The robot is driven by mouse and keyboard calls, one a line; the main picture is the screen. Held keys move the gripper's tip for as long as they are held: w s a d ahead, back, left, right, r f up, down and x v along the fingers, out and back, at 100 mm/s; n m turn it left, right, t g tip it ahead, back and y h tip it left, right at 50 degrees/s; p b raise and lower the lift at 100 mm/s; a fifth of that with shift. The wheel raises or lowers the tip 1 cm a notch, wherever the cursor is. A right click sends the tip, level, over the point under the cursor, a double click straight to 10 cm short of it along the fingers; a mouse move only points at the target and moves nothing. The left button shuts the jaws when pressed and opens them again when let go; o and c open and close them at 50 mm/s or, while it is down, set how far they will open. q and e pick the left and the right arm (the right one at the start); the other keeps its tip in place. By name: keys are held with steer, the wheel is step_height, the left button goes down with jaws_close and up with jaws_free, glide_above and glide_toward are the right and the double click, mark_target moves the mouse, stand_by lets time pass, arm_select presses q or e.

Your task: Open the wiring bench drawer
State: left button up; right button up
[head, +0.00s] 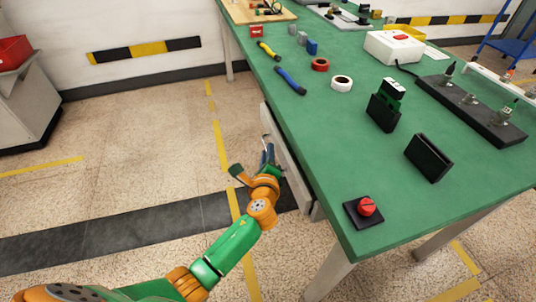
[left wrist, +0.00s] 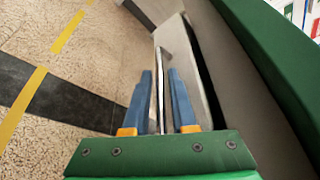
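The wiring bench drawer (head: 283,159) is under the left edge of the green-topped wiring bench (head: 330,150). Its pale front also shows in the left wrist view (left wrist: 191,75), with a dark gap between it and the bench body. A thin metal handle (left wrist: 160,75) stands out from the drawer front. My left gripper (head: 267,153) is at this handle. In the left wrist view its two blue fingers (left wrist: 160,95) lie on either side of the handle, with narrow gaps visible, so it looks open around it. My right gripper is not in view.
On the bench top are a red-knobbed switch (head: 366,207), black holders (head: 428,158), tape rolls (head: 342,83) and pliers-like tools (head: 290,80). A grey cabinet with a red bin (head: 14,52) stands at the far left. The floor left of the drawer is clear.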

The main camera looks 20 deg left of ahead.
arm_select(q)
steer(key=shift+w+a+f, duration=0.1)
steer(key=shift+w, duration=0.3)
jaws_close()
stand_by(1.1)
